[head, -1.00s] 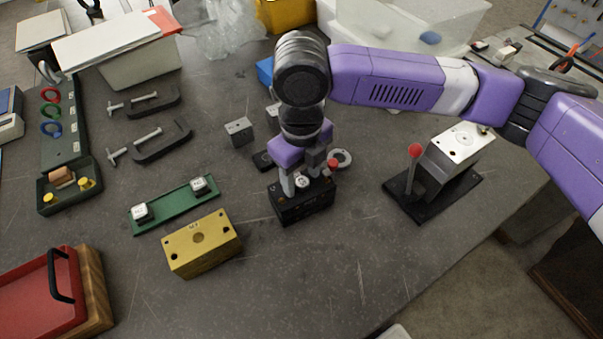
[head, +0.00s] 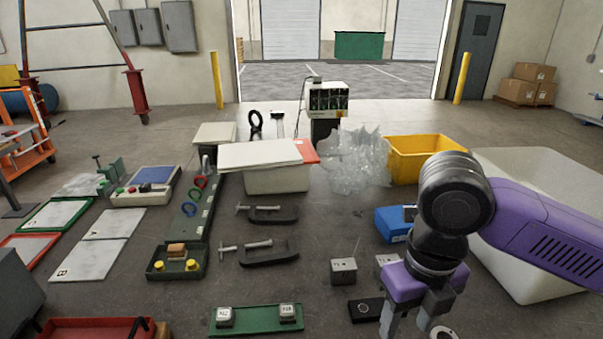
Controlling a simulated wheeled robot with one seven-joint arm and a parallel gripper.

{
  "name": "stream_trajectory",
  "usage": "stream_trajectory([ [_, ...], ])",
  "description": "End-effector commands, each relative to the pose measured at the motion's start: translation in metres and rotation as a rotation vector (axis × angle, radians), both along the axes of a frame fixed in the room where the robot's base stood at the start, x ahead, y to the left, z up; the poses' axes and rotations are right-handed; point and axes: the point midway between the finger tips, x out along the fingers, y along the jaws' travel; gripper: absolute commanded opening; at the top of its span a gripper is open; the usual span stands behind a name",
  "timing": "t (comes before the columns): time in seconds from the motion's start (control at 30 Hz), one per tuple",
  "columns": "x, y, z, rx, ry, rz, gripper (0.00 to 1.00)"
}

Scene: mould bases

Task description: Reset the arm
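My arm is purple with dark joints, and my gripper (head: 409,318) points down at the lower right of the head view. Its two fingers stand apart, with no object visible between them; their tips are close to the bottom edge of the picture. A small grey block (head: 343,271) stands to the left of my gripper. A second grey block (head: 387,261) is just behind it, partly hidden. A flat black plate (head: 365,310) with a hole lies left of the fingers. A ring (head: 444,333) lies to their right, cut off by the picture edge.
A green strip (head: 256,320) carries two pale labelled blocks. Two black clamps (head: 268,252) lie beyond. A blue bin (head: 393,224), yellow bin (head: 424,155) and large white tub (head: 530,265) stand behind and beside my arm.

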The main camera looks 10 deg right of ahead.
Motion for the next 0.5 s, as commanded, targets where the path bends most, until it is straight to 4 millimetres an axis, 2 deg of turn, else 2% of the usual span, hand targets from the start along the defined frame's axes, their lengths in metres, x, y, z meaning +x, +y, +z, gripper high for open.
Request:
stream_trajectory([
  [0.07, 0.006, 0.008, 0.0, 0.035, -0.023, -0.077, 0.52],
  [0.2, 0.034, 0.033, 0.008, 0.153, -0.136, -0.277, 0.52],
  [0.37, 0.073, 0.075, 0.039, 0.41, -0.272, -0.503, 0.52],
  [0.5, 0.096, 0.124, 0.078, 0.724, -0.314, -0.682, 0.52],
])
